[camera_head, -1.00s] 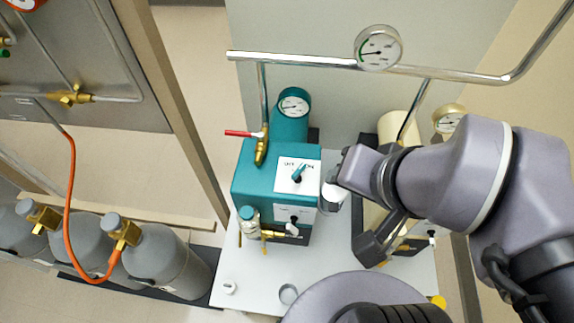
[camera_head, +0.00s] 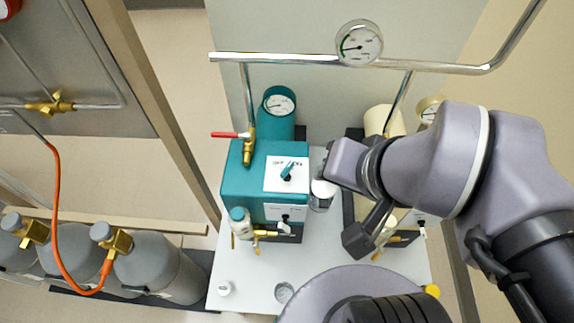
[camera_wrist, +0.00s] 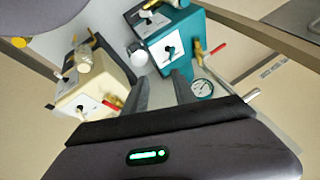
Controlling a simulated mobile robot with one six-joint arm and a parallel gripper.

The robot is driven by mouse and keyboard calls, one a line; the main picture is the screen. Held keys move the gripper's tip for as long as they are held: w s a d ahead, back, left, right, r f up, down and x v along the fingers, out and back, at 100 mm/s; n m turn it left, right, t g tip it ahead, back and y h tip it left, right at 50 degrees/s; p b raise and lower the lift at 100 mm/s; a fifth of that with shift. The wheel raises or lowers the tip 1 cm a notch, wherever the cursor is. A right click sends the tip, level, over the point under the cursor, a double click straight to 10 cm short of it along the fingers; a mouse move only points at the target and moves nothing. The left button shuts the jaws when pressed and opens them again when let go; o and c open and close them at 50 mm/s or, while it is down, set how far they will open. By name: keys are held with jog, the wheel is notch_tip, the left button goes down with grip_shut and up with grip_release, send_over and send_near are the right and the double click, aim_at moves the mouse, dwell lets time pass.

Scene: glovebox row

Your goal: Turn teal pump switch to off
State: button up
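The teal pump (camera_head: 242,180) stands on a white table. Its top has a white plate (camera_head: 272,184) carrying a small teal lever switch (camera_head: 288,169) on a dark pivot. The lever leans to the upper right; the lettering behind it is too blurred to read surely. In the wrist view the teal pump (camera_wrist: 188,31) and its white plate (camera_wrist: 160,53) show beyond the fingers. My gripper (camera_wrist: 160,82) is open and empty, its two dark fingers apart, and it is clear of the switch. In the head view my arm end is just right of the pump.
A cream pump (camera_wrist: 92,85) with a similar plate stands beside the teal one. A steel pipe (camera_head: 290,58) crosses above. A white-capped jar (camera_head: 322,192) stands between pumps.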

jog(key=w+a+r+g+p, duration=0.1)
jog(key=w+r+g+p, duration=0.1)
jog(key=w+r+p, duration=0.15)
jog(key=m+g+h+p, duration=0.2)
jog(key=m+g+p, duration=0.1)
jog(key=g, duration=0.1)
send_near(289, 165)
notch_tip(289, 165, down, 9)
jog(key=b, duration=0.7)
jog(key=shift+r, duration=0.2)
jog(key=shift+s, duration=0.1)
grip_shut()
